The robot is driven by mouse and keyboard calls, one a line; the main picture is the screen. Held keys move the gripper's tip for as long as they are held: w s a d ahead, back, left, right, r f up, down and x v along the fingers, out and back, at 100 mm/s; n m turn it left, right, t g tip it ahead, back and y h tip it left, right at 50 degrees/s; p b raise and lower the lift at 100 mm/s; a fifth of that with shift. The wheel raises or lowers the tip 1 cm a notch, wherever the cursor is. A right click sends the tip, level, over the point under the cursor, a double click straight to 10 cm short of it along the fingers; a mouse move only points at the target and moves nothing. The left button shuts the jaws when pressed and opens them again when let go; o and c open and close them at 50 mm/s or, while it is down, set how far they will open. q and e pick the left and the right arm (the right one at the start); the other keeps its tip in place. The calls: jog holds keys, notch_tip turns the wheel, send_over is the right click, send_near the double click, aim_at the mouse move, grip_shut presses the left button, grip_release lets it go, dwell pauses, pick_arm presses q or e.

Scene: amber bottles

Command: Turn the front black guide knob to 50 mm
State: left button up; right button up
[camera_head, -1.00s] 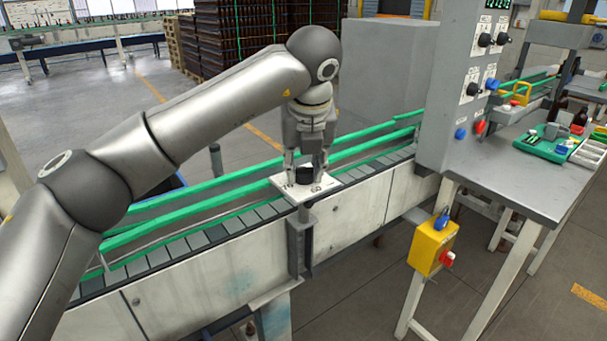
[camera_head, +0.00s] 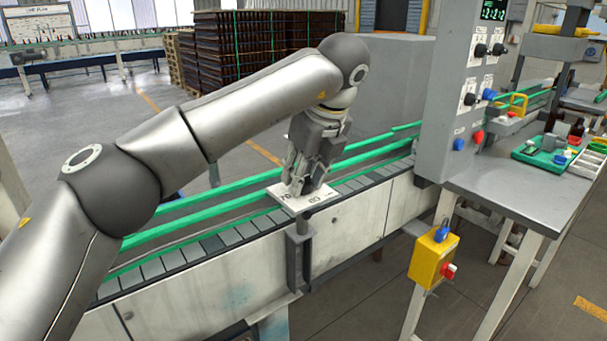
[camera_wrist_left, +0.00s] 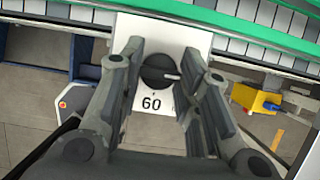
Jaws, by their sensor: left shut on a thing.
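The black guide knob (camera_wrist_left: 158,70) sits on a white dial plate (camera_wrist_left: 178,35), with "60" printed below it in the left wrist view. A pale pointer mark on the knob points to the right in that view. In the head view the plate (camera_head: 318,200) stands out over the conveyor's front side, with "70" and another number partly readable; fingers mostly hide the knob there. My left gripper (camera_head: 303,188) reaches down onto the plate, shut on the knob, with one finger on each side of it. I cannot read "50" in either view. My right gripper is not in view.
Green guide rails (camera_head: 235,187) run along the conveyor (camera_head: 215,243) behind the plate. A grey control panel (camera_head: 462,90) with knobs and a side table (camera_head: 515,195) stand to the right. A yellow switch box (camera_head: 432,256) hangs below. The floor in front is clear.

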pick_arm(q)
jog(key=o, duration=1)
jog(key=v, duration=1.2)
jog(key=shift+w, duration=0.1)
